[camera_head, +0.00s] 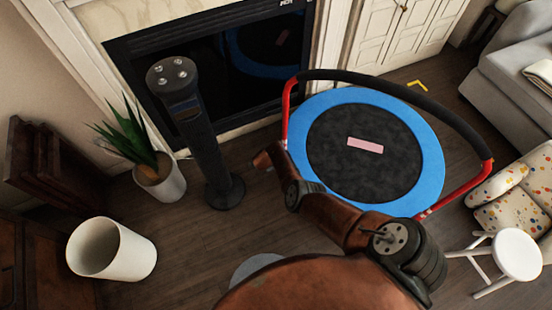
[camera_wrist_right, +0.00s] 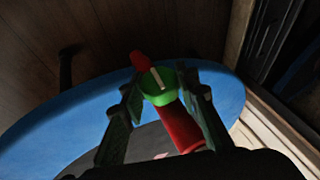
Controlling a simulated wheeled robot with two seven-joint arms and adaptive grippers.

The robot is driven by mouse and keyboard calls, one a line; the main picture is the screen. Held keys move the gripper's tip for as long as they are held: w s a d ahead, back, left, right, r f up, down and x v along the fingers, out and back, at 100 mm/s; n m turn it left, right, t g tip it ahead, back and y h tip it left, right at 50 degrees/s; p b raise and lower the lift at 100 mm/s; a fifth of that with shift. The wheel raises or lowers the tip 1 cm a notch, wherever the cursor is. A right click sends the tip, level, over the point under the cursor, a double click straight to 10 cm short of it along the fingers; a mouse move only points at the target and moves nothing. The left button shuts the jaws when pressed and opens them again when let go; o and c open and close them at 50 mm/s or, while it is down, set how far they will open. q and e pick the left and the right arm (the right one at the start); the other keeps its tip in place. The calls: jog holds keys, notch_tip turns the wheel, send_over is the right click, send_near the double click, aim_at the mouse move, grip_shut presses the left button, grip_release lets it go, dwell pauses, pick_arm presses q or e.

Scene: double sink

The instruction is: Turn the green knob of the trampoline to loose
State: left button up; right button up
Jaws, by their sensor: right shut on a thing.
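The trampoline has a black mat with a pink patch, a blue rim (camera_head: 430,150) and a red handlebar frame with a black padded top. Its blue rim also shows in the right wrist view (camera_wrist_right: 40,125). The green knob (camera_wrist_right: 160,93) sits on a red tube (camera_wrist_right: 181,130), with a pale stripe across it. My right gripper (camera_wrist_right: 163,88) has its fingers on both sides of the knob and is shut on it. In the head view my right arm reaches to the trampoline's left post; the knob is hidden there. My left gripper is not in view.
A dark tower (camera_head: 205,145) stands left of the trampoline, before the fireplace (camera_head: 265,60). A potted plant (camera_head: 160,180) and a white bin (camera_head: 112,250) stand further left. A white stool (camera_head: 515,255), a patterned armchair (camera_head: 518,205) and a grey sofa (camera_head: 510,90) are right.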

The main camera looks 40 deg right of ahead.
jog(key=shift+s+a+f+g+y+b, duration=0.15)
jog(key=shift+s+a+f+g+b, duration=0.1)
jog(key=shift+s+a+f+g, duration=0.25)
jog(key=shift+s+a+f+g+y+b, duration=0.15)
jog(key=shift+s+a+f+g+b, duration=0.15)
jog(key=shift+a+f, duration=0.3)
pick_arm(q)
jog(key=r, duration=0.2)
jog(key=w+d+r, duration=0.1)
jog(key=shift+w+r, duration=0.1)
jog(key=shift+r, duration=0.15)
pick_arm(e)
jog(key=shift+a+r, duration=0.1)
jog(key=o, duration=1)
jog(key=shift+o, duration=0.6)
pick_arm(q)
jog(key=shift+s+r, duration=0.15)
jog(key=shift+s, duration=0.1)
pick_arm(e)
jog(key=shift+o, duration=0.2)
jog(key=shift+w+d+r, duration=0.25)
jog(key=shift+d, duration=0.05)
jog(key=shift+r, duration=0.1)
